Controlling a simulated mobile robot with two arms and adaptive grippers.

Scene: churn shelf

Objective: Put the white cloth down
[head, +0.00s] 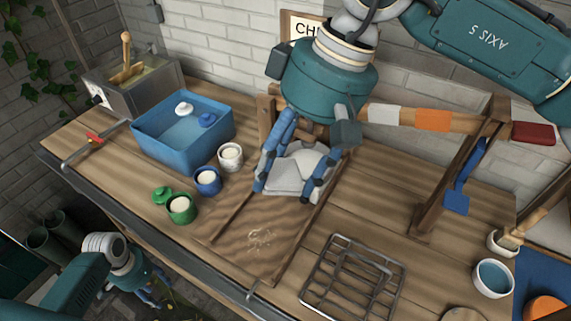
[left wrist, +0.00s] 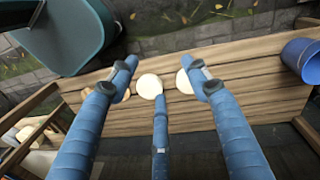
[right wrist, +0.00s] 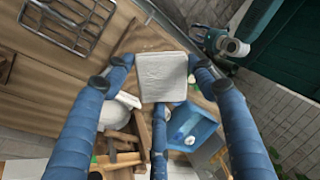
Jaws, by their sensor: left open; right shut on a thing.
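The white cloth (head: 283,180) is a folded square pad. My right gripper (head: 284,192) is shut on it and holds it over the wooden board (head: 245,238) in the middle of the bench. In the right wrist view the cloth (right wrist: 162,76) lies between the blue fingertips. Part of it is hidden by the fingers in the head view, and I cannot tell whether it touches anything below. My left gripper (head: 142,285) is open and empty, low beside the front of the bench. The left wrist view shows its spread fingers (left wrist: 158,85).
A blue basin (head: 165,145) stands at the back left, with white (head: 231,156), blue (head: 208,181) and green (head: 181,208) pots near it. A metal rack (head: 352,278) lies right of the board. A wooden stand (head: 450,190) rises at the right. Bench planks behind the rack are clear.

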